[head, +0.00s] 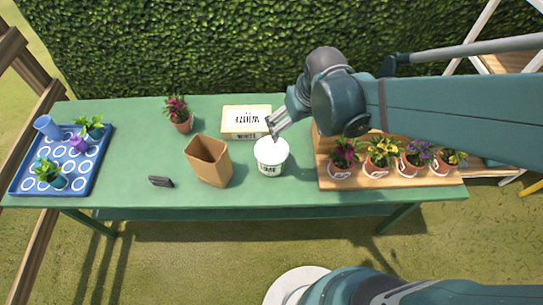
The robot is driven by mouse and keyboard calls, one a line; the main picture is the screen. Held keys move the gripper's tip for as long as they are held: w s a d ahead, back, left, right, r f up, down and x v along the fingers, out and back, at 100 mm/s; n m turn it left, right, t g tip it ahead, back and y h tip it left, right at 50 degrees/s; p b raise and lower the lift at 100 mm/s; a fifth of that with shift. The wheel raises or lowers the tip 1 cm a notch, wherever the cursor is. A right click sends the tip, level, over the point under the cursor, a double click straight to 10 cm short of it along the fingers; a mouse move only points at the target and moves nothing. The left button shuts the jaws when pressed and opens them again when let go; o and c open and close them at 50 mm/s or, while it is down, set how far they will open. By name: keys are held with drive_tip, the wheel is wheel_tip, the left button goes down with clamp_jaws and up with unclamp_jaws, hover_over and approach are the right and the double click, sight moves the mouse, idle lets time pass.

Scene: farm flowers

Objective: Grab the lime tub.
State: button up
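The lime tub (268,169) is a white round tub with dark lettering that appears to read LIME. It stands upright on the green table (300,199), near the middle, with a white top. My gripper (276,132) is just behind and above the tub in the picture, pointing down toward its back rim. The fingers are small and seen edge-on, so I cannot tell whether they are open or shut, or whether they touch the rim.
A box marked WHITE (246,121) lies just behind the tub. A brown paper bag (209,162) stands to its left. A wooden tray (345,182) with several potted flowers is to its right. A blue tray (24,184) is at far left. The table's front strip is clear.

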drive_tip(key=n+g, duration=0.2)
hover_over(272, 150)
drive_tip(key=f, duration=0.8)
drive_tip(key=shift+s+d+f, duration=0.25)
drive_tip(key=shift+s+f, duration=0.1)
drive_tip(key=shift+s, duration=0.05)
drive_tip(key=shift+s+a+f, duration=0.1)
drive_tip(key=shift+a+f, duration=0.1)
drive_tip(key=shift+f, duration=0.15)
drive_tip(key=shift+f, duration=0.15)
drive_tip(key=shift+w+a+f, duration=0.1)
drive_tip(key=shift+w+f, duration=0.1)
drive_tip(key=shift+f, duration=0.95)
drive_tip(key=shift+f, duration=0.15)
drive_tip(key=shift+w+f+b, duration=0.2)
drive_tip(key=shift+f+b, duration=0.15)
drive_tip(key=shift+f, duration=0.85)
drive_tip(key=shift+w+f+b, duration=0.2)
drive_tip(key=shift+f+b, duration=0.1)
drive_tip(key=shift+f, duration=0.9)
drive_tip(key=shift+c, duration=0.7)
drive_tip(key=c, duration=1.5)
